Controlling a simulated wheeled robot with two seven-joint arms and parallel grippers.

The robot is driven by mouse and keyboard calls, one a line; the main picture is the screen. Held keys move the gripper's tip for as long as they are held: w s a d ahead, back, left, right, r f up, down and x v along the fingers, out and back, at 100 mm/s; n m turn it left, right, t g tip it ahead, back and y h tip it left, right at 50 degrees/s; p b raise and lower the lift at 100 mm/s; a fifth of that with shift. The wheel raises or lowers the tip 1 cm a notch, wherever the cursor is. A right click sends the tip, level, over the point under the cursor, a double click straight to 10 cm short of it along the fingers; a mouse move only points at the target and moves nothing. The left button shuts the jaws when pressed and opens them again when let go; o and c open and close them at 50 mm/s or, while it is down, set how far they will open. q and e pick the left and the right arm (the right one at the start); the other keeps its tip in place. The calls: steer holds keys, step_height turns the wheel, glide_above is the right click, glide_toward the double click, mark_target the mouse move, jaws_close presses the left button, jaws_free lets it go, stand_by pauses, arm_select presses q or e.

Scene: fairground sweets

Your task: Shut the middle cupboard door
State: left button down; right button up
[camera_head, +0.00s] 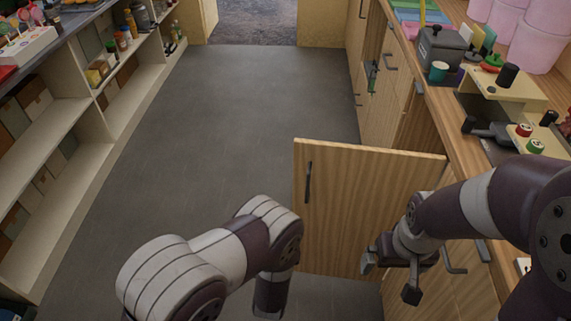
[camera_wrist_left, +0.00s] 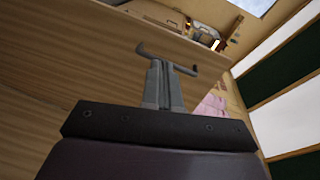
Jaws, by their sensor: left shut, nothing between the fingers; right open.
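The middle cupboard door (camera_head: 368,205) stands open, swung out from the right counter into the aisle, with a dark upright handle (camera_head: 308,182) near its free edge. My right gripper (camera_head: 390,279) is open and empty, in front of the door's lower right part; I cannot tell whether it touches. My left arm reaches in front of the door's lower left; its gripper is hidden or outside the head view. In the left wrist view the left gripper (camera_wrist_left: 164,84) is shut and empty, before a wooden surface (camera_wrist_left: 70,75). A grey bar (camera_wrist_left: 168,60) shows at its fingertips; contact is unclear.
The wooden counter (camera_head: 448,100) runs along the right, with a grey box (camera_head: 443,45), a press-like machine (camera_head: 505,88) and pink tubs above. Closed cupboard fronts with handles lie beyond the door. White shelves (camera_head: 95,140) line the left. The grey floor (camera_head: 235,120) between is clear.

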arm_select(q)
step_height(320, 180, up, 3)
steer(key=m+t, duration=0.2)
glide_toward(296, 172)
steer(key=w, duration=0.6)
steer(key=shift+w+d+r+b, duration=0.15)
steer(key=shift+w+d+b, duration=0.2)
steer(key=shift+w+b, duration=0.05)
